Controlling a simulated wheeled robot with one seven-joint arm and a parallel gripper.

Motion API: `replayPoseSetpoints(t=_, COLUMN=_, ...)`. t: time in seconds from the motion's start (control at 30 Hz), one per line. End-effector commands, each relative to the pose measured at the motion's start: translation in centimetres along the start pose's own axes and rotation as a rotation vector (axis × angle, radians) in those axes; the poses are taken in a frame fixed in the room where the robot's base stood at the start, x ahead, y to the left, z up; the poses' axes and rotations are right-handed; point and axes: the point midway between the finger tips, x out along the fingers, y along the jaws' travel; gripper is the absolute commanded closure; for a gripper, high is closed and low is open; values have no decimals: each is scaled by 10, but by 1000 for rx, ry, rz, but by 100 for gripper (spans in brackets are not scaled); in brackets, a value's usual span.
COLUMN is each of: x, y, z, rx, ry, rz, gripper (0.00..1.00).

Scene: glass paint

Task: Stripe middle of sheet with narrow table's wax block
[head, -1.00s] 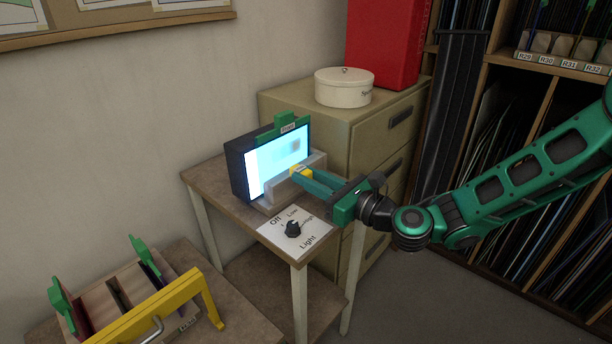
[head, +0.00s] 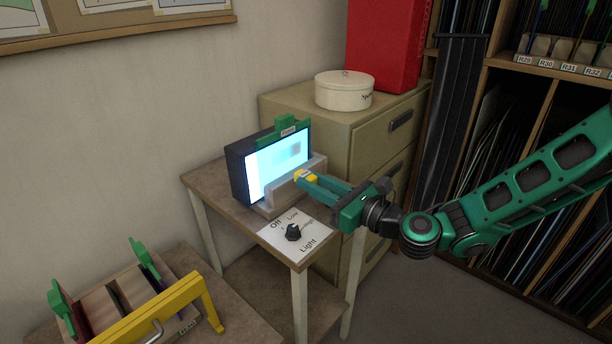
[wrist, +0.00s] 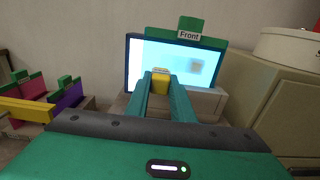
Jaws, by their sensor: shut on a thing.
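A glass sheet (head: 262,170) glows pale blue-white, upright against a dark light box (head: 238,176) on the narrow table (head: 222,193). It has a green clip (head: 285,127) labelled "Front" on top and a small greyish-brown square patch right of its middle; the sheet also shows in the wrist view (wrist: 150,53). My gripper (head: 306,180) is shut on a yellow wax block (head: 305,175). In the wrist view the block (wrist: 160,75) is between my fingertips, in front of the sheet's lower middle. The head view shows it just off the sheet; the exact gap is unclear.
A pale ledge (head: 290,189) runs along the sheet's foot. A light dial (head: 293,232) sits on the table's front. A rack with a yellow handle (head: 150,308) stands lower left. A drawer cabinet (head: 375,125) with a white tin (head: 343,92) stands behind.

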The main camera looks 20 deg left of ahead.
Motion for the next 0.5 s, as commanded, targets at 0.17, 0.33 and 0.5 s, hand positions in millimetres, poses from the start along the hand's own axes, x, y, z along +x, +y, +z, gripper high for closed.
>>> replayPoseSetpoints(t=0.17, x=1, y=0, z=0, rx=0, ry=0, rz=1, gripper=100)
replayPoseSetpoints(t=0.33, x=11, y=1, z=0, rx=-1, ry=-2, rz=2, gripper=100)
replayPoseSetpoints(t=0.5, x=27, y=1, z=0, rx=-1, ry=-1, rz=2, gripper=100)
